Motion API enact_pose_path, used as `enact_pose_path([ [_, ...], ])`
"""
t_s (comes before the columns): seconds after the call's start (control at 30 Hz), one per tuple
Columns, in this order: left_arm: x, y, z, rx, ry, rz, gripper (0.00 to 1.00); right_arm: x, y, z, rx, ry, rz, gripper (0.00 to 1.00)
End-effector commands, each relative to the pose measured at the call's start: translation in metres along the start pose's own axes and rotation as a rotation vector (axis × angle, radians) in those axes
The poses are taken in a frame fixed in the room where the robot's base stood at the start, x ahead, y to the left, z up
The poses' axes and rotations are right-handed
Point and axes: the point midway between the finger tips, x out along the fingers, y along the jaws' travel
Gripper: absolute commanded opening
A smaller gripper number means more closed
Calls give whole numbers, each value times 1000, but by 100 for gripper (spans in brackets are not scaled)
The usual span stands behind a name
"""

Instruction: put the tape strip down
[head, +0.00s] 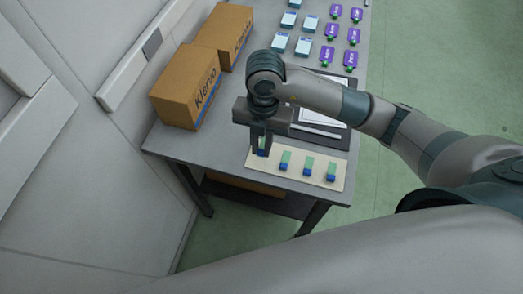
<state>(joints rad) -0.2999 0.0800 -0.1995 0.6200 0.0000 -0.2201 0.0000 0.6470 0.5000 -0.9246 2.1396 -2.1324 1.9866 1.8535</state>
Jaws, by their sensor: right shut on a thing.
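A cream strip board (260,174) lies along the near edge of the grey table. Green tape strips with blue ends lie on it in a row: one (285,161), one in the middle (308,167) and one at the right (331,171). My right gripper (261,150) points down over the left end of the board, shut on a tape strip (263,153). Only a small blue and green part of this strip shows between the fingers. I cannot tell whether it touches the board. My left gripper is not in view.
Two cardboard boxes (184,88) stand at the table's left side. Behind my right arm lies a dark clipboard (327,138) with white paper. Farther back are rows of pale blue boxes (303,46) and purple labelled items (353,36). A wall runs along the left.

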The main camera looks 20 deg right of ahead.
Motion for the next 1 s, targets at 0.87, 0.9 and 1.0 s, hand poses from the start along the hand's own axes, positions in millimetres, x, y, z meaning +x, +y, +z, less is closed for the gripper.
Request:
enact_pose_path([
  [0.87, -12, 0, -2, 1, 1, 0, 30, 43, 0, 4, 0, 0, 0, 7],
  [0.9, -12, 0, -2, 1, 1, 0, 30, 44, 0, 5, 0, 0, 0, 7],
  [1.0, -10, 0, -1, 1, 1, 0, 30, 46, 0, 5, 0, 0, 0, 7],
])
